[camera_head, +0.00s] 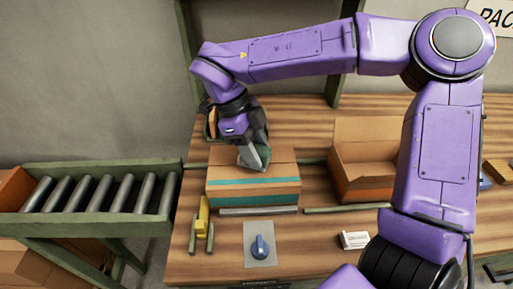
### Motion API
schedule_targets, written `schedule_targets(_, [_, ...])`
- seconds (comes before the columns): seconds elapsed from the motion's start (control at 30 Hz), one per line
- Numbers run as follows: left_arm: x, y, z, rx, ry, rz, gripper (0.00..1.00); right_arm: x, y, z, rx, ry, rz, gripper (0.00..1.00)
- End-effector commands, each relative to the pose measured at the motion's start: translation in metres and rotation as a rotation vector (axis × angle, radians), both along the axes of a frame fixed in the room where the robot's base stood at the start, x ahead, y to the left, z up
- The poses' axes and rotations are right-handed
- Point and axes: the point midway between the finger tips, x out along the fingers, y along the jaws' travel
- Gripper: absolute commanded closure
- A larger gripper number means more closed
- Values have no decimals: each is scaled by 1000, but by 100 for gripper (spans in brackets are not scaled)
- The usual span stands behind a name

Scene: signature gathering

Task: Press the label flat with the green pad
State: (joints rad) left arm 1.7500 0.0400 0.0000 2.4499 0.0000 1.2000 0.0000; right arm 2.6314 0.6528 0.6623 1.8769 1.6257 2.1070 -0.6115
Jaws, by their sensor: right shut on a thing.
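My right gripper (254,158) reaches down over the closed brown carton (228,173), which has teal tape along its front and top. It is shut on a dark grey-green piece, which I take for the green pad (260,150). The pad is at the carton's top; whether it touches cannot be told. I cannot make out the label; the pad and gripper cover part of the carton's top. My left gripper is not in view.
An open carton (366,152) stands right of the closed one. A roller conveyor (90,195) is at the left. A yellow tool (203,218), a blue knob on a grey plate (261,247) and a small white block (354,240) are at the wooden table's (310,255) front.

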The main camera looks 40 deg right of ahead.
Motion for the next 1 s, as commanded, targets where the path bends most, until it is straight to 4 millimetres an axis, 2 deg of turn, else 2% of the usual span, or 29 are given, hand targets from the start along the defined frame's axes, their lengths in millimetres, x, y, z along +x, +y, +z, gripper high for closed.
schedule_targets(1.0, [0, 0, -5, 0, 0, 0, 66, 0, 0, -9, 0, 0, 0, 76])
